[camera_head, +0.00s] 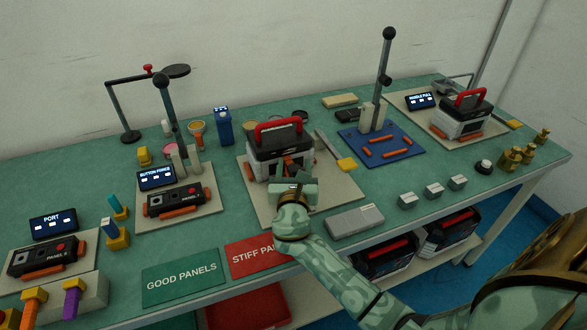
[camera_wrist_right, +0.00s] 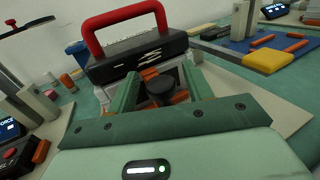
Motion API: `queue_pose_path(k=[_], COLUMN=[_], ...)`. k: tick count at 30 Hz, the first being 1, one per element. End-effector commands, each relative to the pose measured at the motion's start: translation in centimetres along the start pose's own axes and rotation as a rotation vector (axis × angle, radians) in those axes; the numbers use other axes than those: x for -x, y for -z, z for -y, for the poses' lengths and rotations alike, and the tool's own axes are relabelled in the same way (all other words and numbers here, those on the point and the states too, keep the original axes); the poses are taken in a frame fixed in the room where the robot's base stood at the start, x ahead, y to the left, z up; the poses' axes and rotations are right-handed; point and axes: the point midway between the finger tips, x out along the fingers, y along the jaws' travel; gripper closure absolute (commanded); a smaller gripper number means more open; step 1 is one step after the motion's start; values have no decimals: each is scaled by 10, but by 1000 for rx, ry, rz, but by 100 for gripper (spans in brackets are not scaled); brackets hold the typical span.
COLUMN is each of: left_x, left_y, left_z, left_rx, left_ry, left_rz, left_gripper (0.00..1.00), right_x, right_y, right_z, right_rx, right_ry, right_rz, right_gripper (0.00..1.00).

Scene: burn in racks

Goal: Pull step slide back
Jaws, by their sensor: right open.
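A dark unit with a red carry handle (camera_head: 277,127) stands on a pale board (camera_head: 262,209) mid-bench. It also fills the upper middle of the right wrist view (camera_wrist_right: 140,54). A round black knob (camera_wrist_right: 160,91) on the near side of this unit, with orange parts behind it, may belong to the step slide; I cannot tell for certain. My right gripper (camera_head: 293,172) is in front of the unit. In the right wrist view its two green fingers (camera_wrist_right: 161,80) are open, one on each side of the knob, with gaps visible. My left gripper is not in view.
A button-force tester (camera_head: 158,179) stands left of the unit. A blue mat (camera_head: 403,153) with orange bars lies to its right, near a yellow-ended tool (camera_head: 346,164). A grey box (camera_head: 355,220) lies right of my forearm. Green (camera_head: 180,277) and red (camera_head: 252,252) panel signs lie in front.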

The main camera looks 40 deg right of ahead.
Motion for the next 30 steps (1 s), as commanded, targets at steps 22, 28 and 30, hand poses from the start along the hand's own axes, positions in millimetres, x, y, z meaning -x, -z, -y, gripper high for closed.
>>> queue_pose_path(k=[22, 28, 30], left_x=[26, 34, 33], left_y=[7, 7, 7], left_z=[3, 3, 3], left_rx=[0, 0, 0], left_ry=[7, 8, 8], left_rz=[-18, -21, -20], left_gripper=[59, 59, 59], right_x=[40, 62, 62], right_y=[-6, -2, -1], right_z=[19, 29, 29], right_rx=[4, 4, 4], right_ry=[5, 7, 8], right_rz=[0, 3, 3], right_gripper=[100, 100, 100])
